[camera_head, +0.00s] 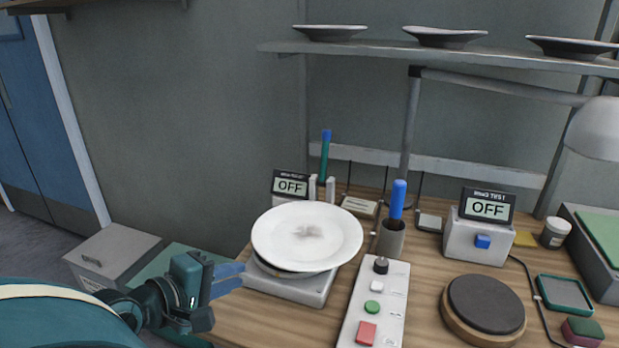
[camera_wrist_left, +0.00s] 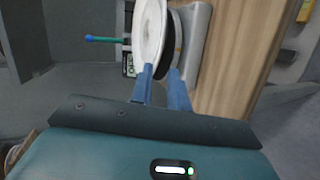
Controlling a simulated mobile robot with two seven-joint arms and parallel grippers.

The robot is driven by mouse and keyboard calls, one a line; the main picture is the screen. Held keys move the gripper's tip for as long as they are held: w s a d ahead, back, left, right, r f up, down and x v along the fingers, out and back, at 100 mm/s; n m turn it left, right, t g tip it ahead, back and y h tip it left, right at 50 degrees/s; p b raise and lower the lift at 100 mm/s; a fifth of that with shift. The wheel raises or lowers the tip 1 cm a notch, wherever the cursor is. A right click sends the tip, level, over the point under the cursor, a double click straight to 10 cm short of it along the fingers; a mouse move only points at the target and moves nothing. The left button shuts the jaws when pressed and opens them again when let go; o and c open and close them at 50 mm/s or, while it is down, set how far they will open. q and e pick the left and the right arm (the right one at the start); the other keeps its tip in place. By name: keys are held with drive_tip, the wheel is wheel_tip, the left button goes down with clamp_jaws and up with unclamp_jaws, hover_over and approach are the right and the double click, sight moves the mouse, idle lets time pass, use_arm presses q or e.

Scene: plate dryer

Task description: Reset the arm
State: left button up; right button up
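My left gripper (camera_head: 243,277) is just left of a white plate (camera_head: 306,237) in the head view. Its two blue fingers are apart with a gap between them, and it holds nothing. The plate has a grey smudge at its middle and rests on a light-grey device (camera_head: 305,289) on the wooden table. In the left wrist view the fingertips (camera_wrist_left: 161,70) point at the near edge of the plate (camera_wrist_left: 149,32) and a black disc beside it. I cannot tell if a finger touches the plate. My right gripper is not in view.
A control panel (camera_head: 374,306) with buttons stands right of the plate. A cup with a blue-handled tool (camera_head: 397,205), a box reading OFF (camera_head: 475,239) and a dark round pad (camera_head: 485,303) are further right. A shelf (camera_head: 440,53) with plates hangs above. A grey bin (camera_head: 113,257) stands left.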

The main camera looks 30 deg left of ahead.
use_arm(q)
drive_tip(key=s+d+f+m+g, duration=0.5)
drive_tip(key=d+f+m, duration=0.3)
drive_tip(key=f+m, duration=0.15)
drive_tip(key=s+d+f+m+g, duration=0.5)
drive_tip(key=d+f+m, duration=0.3)
drive_tip(key=m, duration=0.2)
drive_tip(key=w+d+f+t+h, duration=0.2)
drive_tip(key=w+d+f+t, duration=0.3)
drive_tip(key=w+d+t, duration=0.1)
drive_tip(key=shift+w+f+m+t, duration=0.25)
drive_tip(key=shift+f+m+t, duration=0.1)
drive_tip(key=shift+t, duration=0.15)
